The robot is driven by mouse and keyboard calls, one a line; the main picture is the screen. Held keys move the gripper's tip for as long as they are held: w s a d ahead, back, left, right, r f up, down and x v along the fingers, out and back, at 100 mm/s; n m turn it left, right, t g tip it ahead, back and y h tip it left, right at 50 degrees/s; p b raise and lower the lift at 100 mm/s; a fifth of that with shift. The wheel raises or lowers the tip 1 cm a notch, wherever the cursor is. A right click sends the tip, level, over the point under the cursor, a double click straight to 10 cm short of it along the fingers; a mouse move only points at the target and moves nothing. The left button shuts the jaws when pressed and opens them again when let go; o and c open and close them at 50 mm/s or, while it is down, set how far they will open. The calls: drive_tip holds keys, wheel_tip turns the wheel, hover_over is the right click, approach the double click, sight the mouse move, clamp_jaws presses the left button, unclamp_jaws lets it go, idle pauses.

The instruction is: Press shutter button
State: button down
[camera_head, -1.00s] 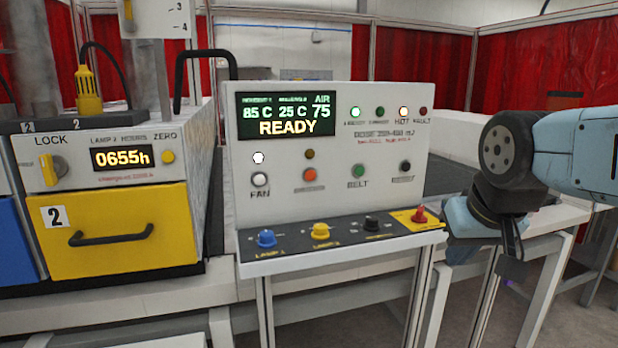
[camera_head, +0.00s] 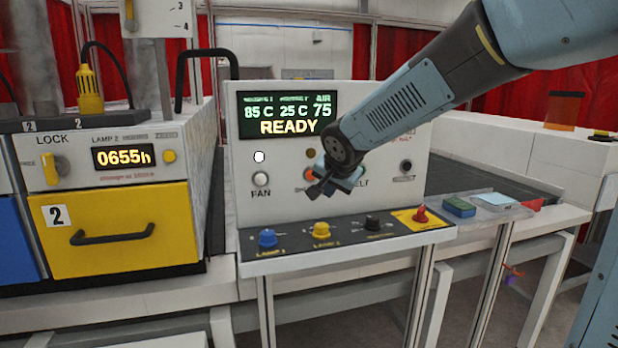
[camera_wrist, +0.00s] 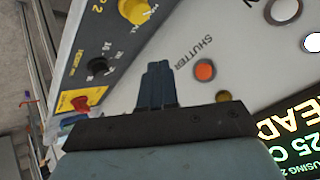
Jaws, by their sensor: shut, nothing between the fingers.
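The orange shutter button (camera_wrist: 205,70) is on the white panel face, beside the label SHUTTER in the wrist view. My gripper is shut and empty, in front of the panel. In the wrist view my gripper's closed fingertips (camera_wrist: 158,66) are left of the button, with white panel showing between them. The depth gap to the panel is hard to judge.
Below are a blue knob (camera_head: 267,238), a yellow knob (camera_head: 321,230), a black knob (camera_head: 372,222) and a red emergency knob (camera_head: 421,213) on the ledge. The white fan button (camera_head: 260,179) is at left. The display (camera_head: 287,116) reads READY. My arm covers the upper right panel.

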drive_tip(key=shift+w+a+f, duration=0.15)
drive_tip(key=shift+w+a, duration=0.1)
drive_tip(key=shift+a, duration=0.2)
drive_tip(key=shift+w, duration=0.1)
drive_tip(key=w+a, duration=0.2)
drive_tip(key=w, duration=0.6)
drive_tip(key=shift+w+a, duration=0.15)
drive_tip(key=shift+w, duration=0.15)
idle(2.0)
drive_tip(key=shift+w+a, duration=0.15)
drive_tip(key=shift+w, duration=0.15)
